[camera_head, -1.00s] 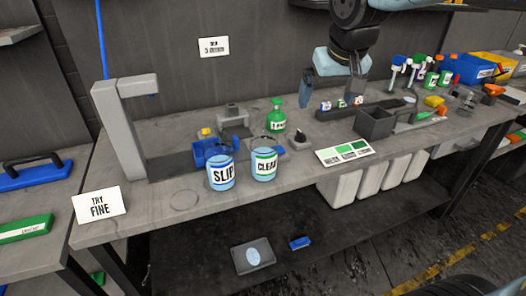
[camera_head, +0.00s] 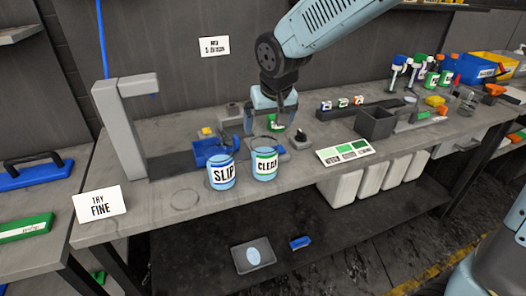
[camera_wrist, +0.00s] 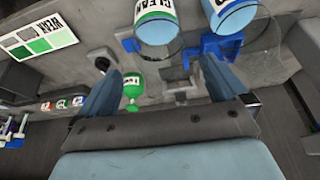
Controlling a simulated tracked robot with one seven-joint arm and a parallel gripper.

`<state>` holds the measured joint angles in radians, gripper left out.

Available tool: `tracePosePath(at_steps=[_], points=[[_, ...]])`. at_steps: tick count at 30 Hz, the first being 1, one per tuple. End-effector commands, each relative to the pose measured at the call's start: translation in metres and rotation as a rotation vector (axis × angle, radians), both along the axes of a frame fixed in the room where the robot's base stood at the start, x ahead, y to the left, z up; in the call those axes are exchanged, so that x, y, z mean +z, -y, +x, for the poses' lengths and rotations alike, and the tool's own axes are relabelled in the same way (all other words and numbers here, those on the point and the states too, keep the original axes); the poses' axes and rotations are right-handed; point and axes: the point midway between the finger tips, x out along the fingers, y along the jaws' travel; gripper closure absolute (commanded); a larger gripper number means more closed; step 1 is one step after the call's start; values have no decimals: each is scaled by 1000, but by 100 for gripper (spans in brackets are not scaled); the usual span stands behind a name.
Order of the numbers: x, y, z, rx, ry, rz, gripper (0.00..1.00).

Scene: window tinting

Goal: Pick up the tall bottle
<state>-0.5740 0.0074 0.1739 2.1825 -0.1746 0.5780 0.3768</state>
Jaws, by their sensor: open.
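A green bottle (camera_head: 275,124) with a white label stands upright on the workbench behind the two cups; it seems to be the tall bottle. My gripper (camera_head: 270,121) is over it, points down and hides its top in the head view. In the wrist view the green bottle (camera_wrist: 133,86) shows between the two blue fingers of my gripper (camera_wrist: 160,70), closer to the left finger. The fingers are open, with a visible gap on both sides of the bottle. I cannot tell whether they are level with its body.
The SLIP cup (camera_head: 221,173) and CLEAR cup (camera_head: 265,162) stand in front of the bottle. A blue item (camera_head: 208,152) is to its left, and a dark knob (camera_head: 300,137) is close on its right. Spray bottles (camera_head: 398,72) and a grey bin (camera_head: 375,123) are further right.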

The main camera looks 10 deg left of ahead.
Motion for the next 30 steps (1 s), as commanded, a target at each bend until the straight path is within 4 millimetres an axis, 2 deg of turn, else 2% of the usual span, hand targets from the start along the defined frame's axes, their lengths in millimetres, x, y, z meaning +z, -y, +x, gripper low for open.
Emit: tracePosePath(at_steps=[5,16,26,30], points=[[-8,-1,3,1,0,0,0],[-48,-9,18,1,-1,-1,0],[-53,-10,19,1,1,0,0],[-53,-10,19,1,1,0,13]])
